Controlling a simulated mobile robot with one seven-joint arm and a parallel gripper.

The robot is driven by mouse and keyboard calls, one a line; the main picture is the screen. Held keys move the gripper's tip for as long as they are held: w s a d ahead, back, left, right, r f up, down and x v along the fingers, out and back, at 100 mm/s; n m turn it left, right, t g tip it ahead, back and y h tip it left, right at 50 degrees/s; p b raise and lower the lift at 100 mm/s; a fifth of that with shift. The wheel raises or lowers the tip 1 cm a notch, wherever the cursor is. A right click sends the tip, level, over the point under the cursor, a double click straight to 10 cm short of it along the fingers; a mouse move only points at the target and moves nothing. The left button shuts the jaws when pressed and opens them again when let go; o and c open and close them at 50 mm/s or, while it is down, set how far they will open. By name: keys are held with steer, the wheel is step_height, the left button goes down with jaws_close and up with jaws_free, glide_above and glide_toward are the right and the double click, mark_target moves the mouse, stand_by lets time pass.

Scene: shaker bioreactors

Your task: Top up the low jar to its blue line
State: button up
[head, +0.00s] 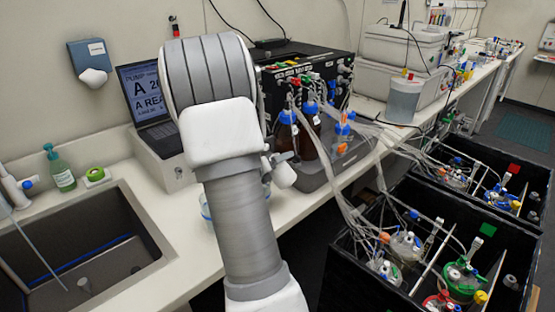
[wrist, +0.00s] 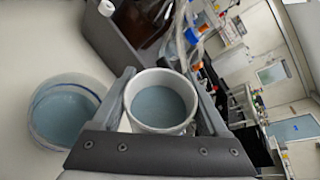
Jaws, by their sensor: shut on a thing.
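My gripper (wrist: 160,72) is shut on a pale cup (wrist: 162,127) in the wrist view, one finger on each side of it. The cup holds blue-grey liquid below its rim. A round clear tub (wrist: 52,135) with similar liquid stands just left of the cup on the counter. A sliver of a clear vessel shows beside my arm in the head view (head: 205,208). My arm hides the gripper there. Jars with a green lid (head: 462,283), a red lid (head: 436,301) and a clear one (head: 405,245) stand in black boxes at right. I cannot make out a blue line or which jar is low.
A sink (head: 90,250) lies at left. A laptop (head: 145,95), brown bottles (head: 308,140) and a black instrument (head: 300,75) stand on the counter. Tubes (head: 350,205) run from there to the near black box (head: 345,270), with sticks and probes above the jars.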

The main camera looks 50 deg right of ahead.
steer(key=shift+w+f+n+g+h+p, duration=0.15)
steer(key=shift+n+g+h+p, duration=0.45)
steer(key=shift+n+p, duration=1)
stand_by(1.4)
steer(key=shift+m, duration=0.3)
stand_by(0.5)
steer(key=shift+r+m+t+y+p, duration=0.35)
steer(key=shift+r+m, duration=0.25)
steer(key=shift+r, duration=0.35)
steer(key=shift+r+m+t+y+b, duration=0.15)
steer(key=shift+m+t+y+b, duration=0.1)
steer(key=shift+m+b, duration=0.55)
steer(key=shift+s+m+t+b, duration=0.3)
steer(key=shift+m+b, duration=0.1)
steer(key=shift+b, duration=0.45)
steer(key=shift+r+y, duration=0.15)
steer(key=shift+y, duration=0.25)
steer(key=shift+s+d+m+b, duration=0.15)
steer(key=shift+m+b, duration=0.15)
steer(key=shift+b, duration=0.35)
steer(key=shift+s+f+b, duration=0.1)
steer(key=shift+f+b, duration=0.1)
steer(key=shift+b, duration=0.15)
steer(key=b, duration=0.1)
steer(key=s+m+b, duration=0.1)
steer(key=shift+s+d+t+b, duration=0.1)
steer(key=shift+d+t+b, duration=0.2)
steer(key=shift+t, duration=0.1)
